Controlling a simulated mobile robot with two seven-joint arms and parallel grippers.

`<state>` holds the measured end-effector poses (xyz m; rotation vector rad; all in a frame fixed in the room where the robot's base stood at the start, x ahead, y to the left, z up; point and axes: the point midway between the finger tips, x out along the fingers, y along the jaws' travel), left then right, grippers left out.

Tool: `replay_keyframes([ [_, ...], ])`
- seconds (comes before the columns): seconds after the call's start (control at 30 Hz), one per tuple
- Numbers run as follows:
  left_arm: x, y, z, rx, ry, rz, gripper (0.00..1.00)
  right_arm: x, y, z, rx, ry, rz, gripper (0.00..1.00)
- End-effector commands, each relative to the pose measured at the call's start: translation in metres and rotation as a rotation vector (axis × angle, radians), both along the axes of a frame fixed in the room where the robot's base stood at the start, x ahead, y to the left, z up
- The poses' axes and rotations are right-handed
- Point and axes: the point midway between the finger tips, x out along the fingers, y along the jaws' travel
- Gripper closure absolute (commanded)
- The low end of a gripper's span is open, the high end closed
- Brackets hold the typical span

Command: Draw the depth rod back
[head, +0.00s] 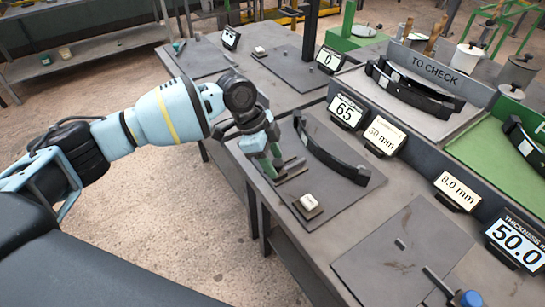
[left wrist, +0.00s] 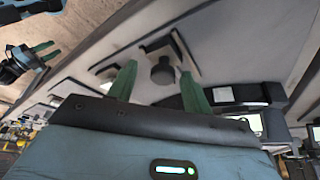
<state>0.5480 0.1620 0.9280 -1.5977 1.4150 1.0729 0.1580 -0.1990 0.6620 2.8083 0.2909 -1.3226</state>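My left gripper (head: 271,162) reaches down over the near left part of a grey plate (head: 335,215) on the bench. In the left wrist view its two green fingers (left wrist: 158,88) stand wide apart. A dark round knob (left wrist: 163,70) shows in the gap between them, with no visible contact; I cannot tell whether it is the depth rod. A black curved spring (head: 330,152) lies on the plate, right of the gripper. The rod is not clearly made out in the head view, where the gripper covers that spot. My right gripper (left wrist: 42,51) shows small in the left wrist view, fingers apart.
A white button on a block (head: 309,202) sits near the plate's front. Displays reading 65 (head: 346,111) and 30 min (head: 384,135) stand behind the spring. A TO CHECK tray (head: 470,90) holds dark springs. A blue-ended handle (head: 470,298) is at lower right.

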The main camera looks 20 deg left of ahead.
Motion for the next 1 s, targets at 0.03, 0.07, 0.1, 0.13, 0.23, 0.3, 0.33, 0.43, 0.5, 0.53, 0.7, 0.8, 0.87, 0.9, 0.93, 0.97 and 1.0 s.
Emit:
replay_keyframes([
  [0.03,0.000,0.000,0.000,-0.001,-0.001,0.000,0.50,0.000,0.000,0.000,0.000,0.001,0.000,0.64],
  [0.07,0.000,0.000,0.000,-0.001,-0.001,-0.001,0.50,0.000,0.000,0.000,0.000,0.001,0.000,0.64],
  [0.1,0.001,0.000,0.001,-0.001,-0.002,0.000,0.50,0.000,0.000,0.000,0.000,0.001,0.000,0.64],
  [0.13,0.001,0.000,0.002,-0.001,-0.002,0.000,0.50,0.000,0.000,0.000,0.000,0.001,0.000,0.64],
  [0.23,0.000,0.004,0.010,-0.001,-0.003,0.001,0.50,0.000,0.000,0.000,0.000,0.000,0.000,0.64],
  [0.3,0.000,0.008,0.019,-0.001,-0.004,0.003,0.50,0.000,0.000,0.000,0.000,0.000,0.000,0.64],
  [0.33,0.000,0.010,0.023,-0.001,-0.004,0.003,0.50,0.000,0.000,0.001,0.000,-0.001,0.000,0.64],
  [0.43,-0.001,0.016,0.039,-0.002,-0.004,0.002,0.50,0.001,0.000,0.001,0.000,-0.002,0.001,0.64],
  [0.5,-0.002,0.020,0.049,-0.001,-0.003,0.002,0.50,0.001,0.000,0.001,0.000,-0.002,0.001,0.64],
  [0.53,-0.002,0.022,0.053,-0.001,-0.002,0.002,0.50,0.001,0.000,0.001,-0.001,-0.002,0.000,0.64],
  [0.7,-0.003,0.028,0.068,0.000,-0.002,0.001,0.50,0.001,0.000,0.002,-0.001,-0.003,0.000,0.64],
  [0.8,-0.004,0.030,0.072,-0.001,-0.001,0.000,0.50,0.001,0.000,0.002,0.000,-0.003,0.001,0.64],
  [0.87,-0.004,0.030,0.073,0.000,-0.001,0.000,0.50,0.001,0.000,0.002,0.000,-0.003,0.001,0.64],
  [0.9,-0.004,0.030,0.073,0.000,-0.001,0.000,0.50,0.001,0.000,0.002,0.000,-0.003,0.001,0.64],
  [0.93,-0.004,0.030,0.073,0.000,-0.001,0.000,0.50,0.001,0.000,0.002,0.000,-0.003,0.001,0.64],
  [0.97,-0.004,0.030,0.073,0.000,-0.001,0.000,0.50,0.001,0.000,0.002,0.000,-0.003,0.001,0.64],
  [1.0,-0.004,0.030,0.073,0.000,-0.001,0.000,0.50,0.001,0.000,0.002,0.000,-0.003,0.001,0.64],
])
